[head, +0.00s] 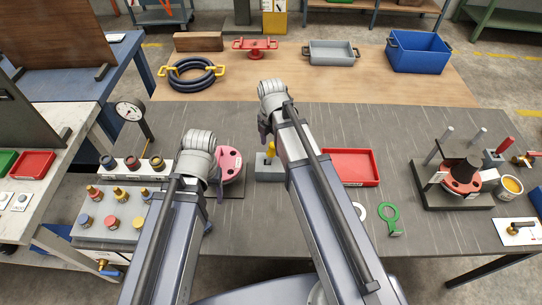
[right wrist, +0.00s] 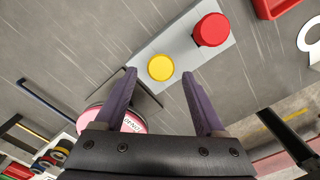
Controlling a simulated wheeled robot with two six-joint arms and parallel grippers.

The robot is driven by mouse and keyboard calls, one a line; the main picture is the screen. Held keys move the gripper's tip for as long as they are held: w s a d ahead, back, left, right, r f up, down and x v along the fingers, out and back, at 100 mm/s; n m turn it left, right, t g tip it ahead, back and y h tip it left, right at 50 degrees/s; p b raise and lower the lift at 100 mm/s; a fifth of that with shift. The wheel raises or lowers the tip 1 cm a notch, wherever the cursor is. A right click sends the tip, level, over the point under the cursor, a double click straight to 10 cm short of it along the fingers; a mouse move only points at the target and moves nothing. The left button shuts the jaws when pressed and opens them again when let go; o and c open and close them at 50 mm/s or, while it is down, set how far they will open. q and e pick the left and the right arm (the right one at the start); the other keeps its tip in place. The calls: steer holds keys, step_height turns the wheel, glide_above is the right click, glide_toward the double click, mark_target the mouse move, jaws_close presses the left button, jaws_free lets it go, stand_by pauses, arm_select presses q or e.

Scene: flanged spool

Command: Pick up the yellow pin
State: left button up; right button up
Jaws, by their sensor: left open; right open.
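The yellow pin (head: 271,149) stands upright in a grey block (head: 269,174) on the dark table. In the right wrist view the yellow pin (right wrist: 161,68) shows from above, next to a red pin (right wrist: 211,30) in the same block. My right gripper (right wrist: 158,80) is open, its purple fingers on either side of the line to the yellow pin, which appears just past the fingertips. I cannot tell its height above the pin. In the head view the right gripper (head: 263,134) is partly hidden by its arm. My left gripper (head: 220,190) is open near the pink flanged part, mostly hidden.
The pink flanged part (head: 230,164) stands left of the block. A red tray (head: 376,166) lies to the right, with a green ring-handled piece (head: 388,216) in front. A fixture with posts (head: 452,200) stands far right. Coloured knobs on a panel (head: 80,232) are at left.

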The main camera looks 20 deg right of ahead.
mark_target(269, 159)
step_height(269, 159, down, 4)
steer(key=b, duration=0.3)
steer(key=shift+r, duration=0.1)
steer(key=shift+w, duration=0.1)
steer(key=shift+r, duration=0.1)
steer(key=shift+c, duration=0.3)
jaws_close()
